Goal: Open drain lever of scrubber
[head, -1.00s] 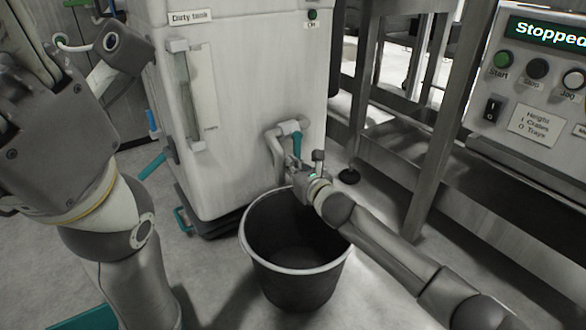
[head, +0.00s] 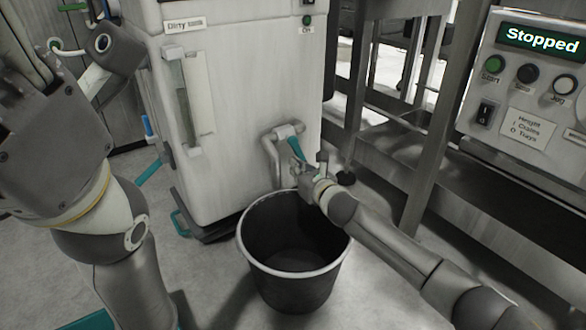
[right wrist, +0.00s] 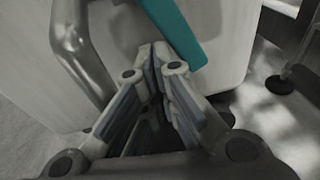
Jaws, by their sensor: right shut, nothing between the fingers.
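The scrubber (head: 238,110) is a white cabinet labelled "Dirty tank". A grey drain pipe (head: 270,152) comes out low on its front and bends down at the back rim of a dark bucket (head: 262,262). The teal drain lever (head: 295,146) sits on the pipe's valve and slants down to the right. My right gripper (head: 298,171) is shut and empty at the lever's lower end. In the right wrist view the lever (right wrist: 176,28) runs just beyond the closed fingertips (right wrist: 160,52); I cannot tell whether they touch. My left gripper is out of view.
A metal frame (head: 427,150) stands at the right, with a control panel (head: 530,90) reading "Stopped". The bucket stands on the floor directly below my right gripper. A teal foot pedal or handle (head: 180,222) shows at the scrubber's base.

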